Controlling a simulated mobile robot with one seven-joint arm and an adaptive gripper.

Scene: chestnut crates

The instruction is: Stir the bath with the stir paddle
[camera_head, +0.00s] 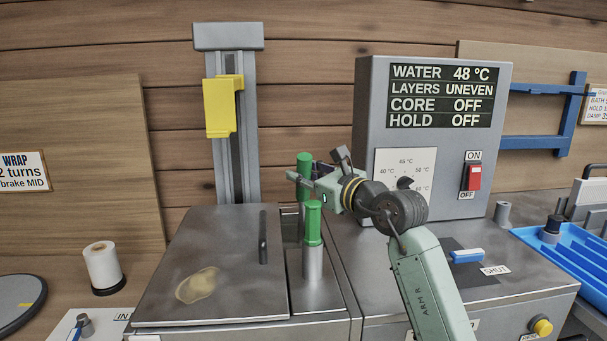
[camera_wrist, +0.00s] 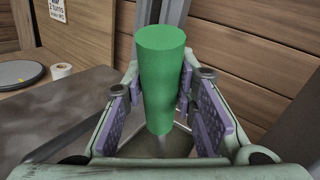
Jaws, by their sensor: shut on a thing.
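My gripper (camera_head: 301,180) is shut on an upright green handle (camera_head: 304,162), which I take to be the stir paddle. In the wrist view the green handle (camera_wrist: 160,75) stands between the two purple finger pads, with a thin pale shaft below it. The paddle's lower end is hidden. The bath appears to be the grey metal tank under a closed lid (camera_head: 225,250); its water is out of sight. The handle stands above the narrow strip right of the lid. The display (camera_head: 440,95) reads water 48 °C, layers uneven, core off, hold off.
A second green handle (camera_head: 313,222) on a steel cylinder stands close in front of the held one. A grey column with a yellow bracket (camera_head: 222,105) rises behind the lid. The control box has a red switch (camera_head: 473,178). A blue tray (camera_head: 565,255) lies at right.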

